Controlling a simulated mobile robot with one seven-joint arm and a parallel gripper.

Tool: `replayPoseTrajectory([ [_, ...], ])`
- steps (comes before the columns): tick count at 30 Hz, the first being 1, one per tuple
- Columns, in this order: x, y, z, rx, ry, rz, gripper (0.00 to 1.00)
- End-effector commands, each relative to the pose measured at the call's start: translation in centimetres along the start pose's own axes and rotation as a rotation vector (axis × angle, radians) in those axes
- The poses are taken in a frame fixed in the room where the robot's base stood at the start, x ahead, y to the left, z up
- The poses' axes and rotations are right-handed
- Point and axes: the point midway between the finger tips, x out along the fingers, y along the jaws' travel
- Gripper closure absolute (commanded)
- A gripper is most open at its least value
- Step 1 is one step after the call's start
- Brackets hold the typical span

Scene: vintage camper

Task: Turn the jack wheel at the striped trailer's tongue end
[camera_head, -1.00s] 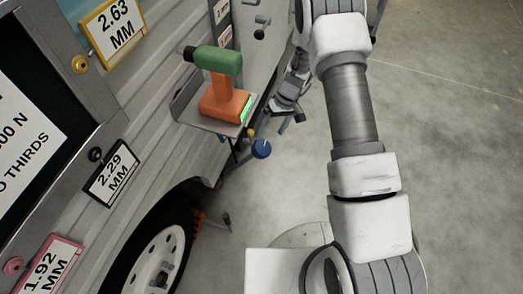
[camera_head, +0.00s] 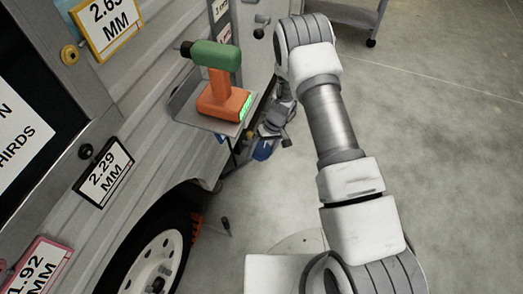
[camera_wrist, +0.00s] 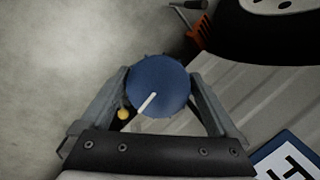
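A round blue wheel (camera_wrist: 160,86) with a white line on its face is in the middle of the wrist view. My gripper (camera_wrist: 158,78) has its two fingers spread, one on each side of the wheel. The fingers lie close to its rim; I cannot tell whether they touch it. In the head view the wheel (camera_head: 264,149) shows partly, low beside the trailer wall (camera_head: 150,95), with my gripper (camera_head: 273,130) over it and hiding part of it. I cannot tell from these frames which end of the trailer this is.
A shelf (camera_head: 184,98) on the wall holds a green and orange drill (camera_head: 220,80) just above and left of my gripper. A tyre (camera_head: 160,240) and an orange item (camera_head: 197,229) stand below. A yellow knob (camera_wrist: 124,114) is near the left finger. Open floor (camera_head: 450,150) lies right.

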Motion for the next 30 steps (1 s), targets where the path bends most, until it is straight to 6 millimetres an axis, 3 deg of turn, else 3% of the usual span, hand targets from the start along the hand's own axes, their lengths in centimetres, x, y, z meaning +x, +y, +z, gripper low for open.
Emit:
replayPoseTrajectory([
  [1,-0.02,-0.01,0.0,0.0,0.0,0.0,0.16],
  [10,-0.03,0.0,0.01,0.0,0.0,0.0,0.68],
  [20,0.02,0.08,-0.02,0.057,-0.004,-0.021,0.68],
  [30,0.05,0.14,-0.05,0.286,-0.022,-0.103,0.68],
])
